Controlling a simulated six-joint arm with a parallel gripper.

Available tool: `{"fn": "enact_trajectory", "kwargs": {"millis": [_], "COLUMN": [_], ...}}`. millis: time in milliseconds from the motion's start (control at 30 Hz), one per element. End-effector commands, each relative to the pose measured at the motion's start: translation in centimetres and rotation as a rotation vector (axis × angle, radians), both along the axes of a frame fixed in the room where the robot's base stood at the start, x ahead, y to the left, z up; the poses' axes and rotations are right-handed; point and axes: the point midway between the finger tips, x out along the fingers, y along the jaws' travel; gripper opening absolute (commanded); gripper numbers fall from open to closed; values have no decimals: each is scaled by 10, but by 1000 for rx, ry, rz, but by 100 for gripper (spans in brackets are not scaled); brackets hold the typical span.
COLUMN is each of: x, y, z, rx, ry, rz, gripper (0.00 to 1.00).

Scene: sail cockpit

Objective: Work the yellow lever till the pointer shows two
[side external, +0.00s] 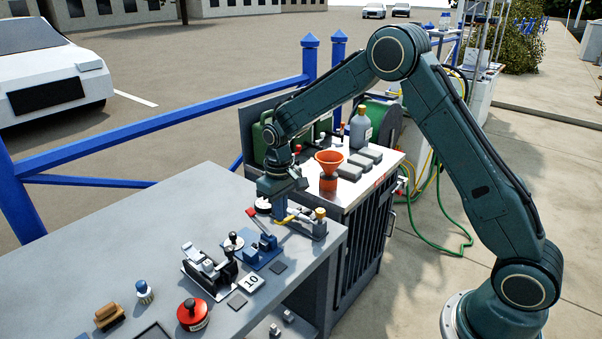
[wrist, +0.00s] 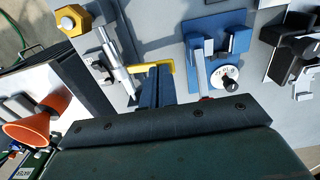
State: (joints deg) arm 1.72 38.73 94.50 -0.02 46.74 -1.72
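The yellow lever (side external: 286,220) is a thin bar near the far end of the grey bench. In the wrist view the yellow lever (wrist: 153,67) lies across my fingertips, partly hidden by them. My gripper (side external: 280,212) points down at it, and the blue fingers (wrist: 155,86) look close together. I cannot tell whether they touch the lever. The lever sits beside a grey fixture with a silver cylinder (wrist: 117,68) and a brass hex knob (wrist: 70,20). A white numbered dial (wrist: 225,78) with a dark knob stands at the blue fixture (wrist: 218,38); its pointer reading is too small to tell.
An orange funnel (side external: 328,162) and a grey bottle (side external: 361,128) stand on the cabinet beyond.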

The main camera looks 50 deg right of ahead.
Motion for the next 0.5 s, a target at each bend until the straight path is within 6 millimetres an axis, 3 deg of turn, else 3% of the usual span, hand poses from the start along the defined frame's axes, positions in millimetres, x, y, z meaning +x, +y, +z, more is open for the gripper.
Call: {"fn": "enact_trajectory", "kwargs": {"millis": [500], "x": [0], "y": [-1], "z": [-9], "rx": [-1], "ry": [2], "rz": [-2], "gripper": [0]}}
